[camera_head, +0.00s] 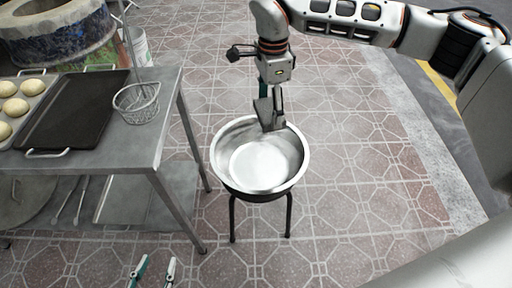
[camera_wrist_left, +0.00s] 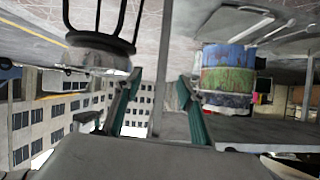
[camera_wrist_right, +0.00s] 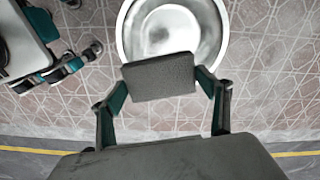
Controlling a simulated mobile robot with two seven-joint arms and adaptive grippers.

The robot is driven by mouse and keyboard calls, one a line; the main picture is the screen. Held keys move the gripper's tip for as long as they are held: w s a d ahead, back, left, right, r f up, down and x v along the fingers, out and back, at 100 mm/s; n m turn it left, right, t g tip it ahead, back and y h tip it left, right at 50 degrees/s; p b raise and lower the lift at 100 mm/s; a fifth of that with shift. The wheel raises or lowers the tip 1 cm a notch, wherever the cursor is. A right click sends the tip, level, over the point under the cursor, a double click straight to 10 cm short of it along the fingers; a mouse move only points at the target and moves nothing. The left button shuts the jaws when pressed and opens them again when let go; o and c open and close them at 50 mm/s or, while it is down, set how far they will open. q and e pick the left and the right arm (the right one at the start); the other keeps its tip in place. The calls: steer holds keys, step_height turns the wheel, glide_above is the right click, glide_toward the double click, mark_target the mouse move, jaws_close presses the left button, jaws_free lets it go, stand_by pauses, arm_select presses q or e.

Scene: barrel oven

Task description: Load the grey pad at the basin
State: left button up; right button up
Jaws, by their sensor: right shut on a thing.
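The grey pad (camera_wrist_right: 158,77) is held between the fingers of my right gripper (camera_wrist_right: 160,88). In the head view the pad (camera_head: 265,112) hangs at the far rim of the metal basin (camera_head: 232,178). I cannot tell whether it touches the rim. The basin is round and shiny, stands on a dark-legged stand, and also shows in the right wrist view (camera_wrist_right: 130,35). A bright patch, perhaps water, covers its bottom. My left gripper (camera_head: 152,272) is open and empty, low at the front edge of the head view. It also shows open in the left wrist view (camera_wrist_left: 155,90).
A metal table (camera_head: 150,150) stands left of the basin, with a dark tray (camera_head: 72,110), a tray of dough balls (camera_head: 22,95) and a wire basket (camera_head: 138,112). The barrel oven (camera_head: 55,35) is behind it. Tiled floor right of the basin is clear.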

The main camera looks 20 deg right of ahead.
steer(key=w+a+f+m+b, duration=0.1)
steer(key=w+f+m+b, duration=0.3)
steer(key=f, duration=0.7)
steer(key=f+m+b, duration=0.2)
steer(key=f+m, duration=0.5)
steer(key=f, duration=0.3)
steer(key=b, duration=0.2)
glide_above(260, 166)
steer(key=shift+m, duration=0.4)
step_height(260, 166, down, 6)
steer(key=shift+w+a, duration=0.1)
steer(key=shift+f+b, duration=0.45)
steer(key=shift+f, duration=0.05)
arm_select(q)
steer(key=shift+w+d+f+n+t+h, duration=0.1)
steer(key=shift+d+f+n+h, duration=0.15)
steer(key=shift+d, duration=0.3)
steer(key=shift+w+d+f+n+t+h, duration=0.1)
steer(key=shift+d+f+n+h, duration=0.1)
steer(key=shift+d, duration=0.4)
steer(key=shift+w+d+f+n+t+h, duration=0.15)
steer(key=shift+d+f+n, duration=0.1)
steer(key=shift+d, duration=0.3)
arm_select(e)
steer(key=shift+w, duration=0.1)
arm_select(q)
steer(key=shift+s, duration=0.1)
steer(key=shift+s, duration=0.1)
arm_select(e)
steer(key=shift+f, duration=0.2)
